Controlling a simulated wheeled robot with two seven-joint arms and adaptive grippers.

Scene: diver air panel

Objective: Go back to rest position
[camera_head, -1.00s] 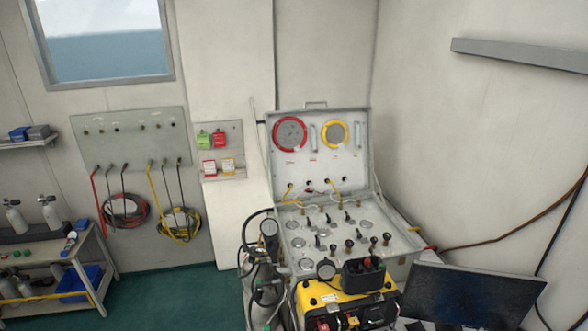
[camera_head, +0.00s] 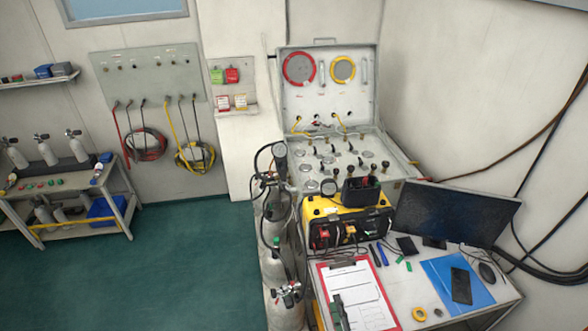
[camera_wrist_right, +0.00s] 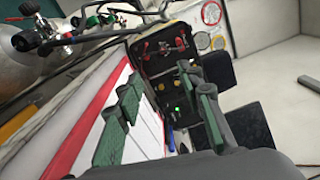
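My right gripper (camera_head: 340,313) shows at the bottom edge of the head view, in front of the clipboard (camera_head: 366,292) with its red border and white sheet. In the right wrist view its two green-padded fingers (camera_wrist_right: 160,95) stand well apart with nothing between them. Beyond them are the clipboard (camera_wrist_right: 104,92) and the dark front of the yellow case (camera_wrist_right: 165,50). In the head view the yellow case (camera_head: 322,208) stands at the back of the desk. My left gripper is in neither view.
The desk (camera_head: 400,310) also holds a monitor (camera_head: 455,212), a blue folder (camera_head: 440,270) and a yellow tape roll (camera_head: 419,314). Gas cylinders (camera_head: 274,240) stand left of it. The open air panel case (camera_head: 330,95) is behind. Green floor (camera_head: 190,265) at left is clear.

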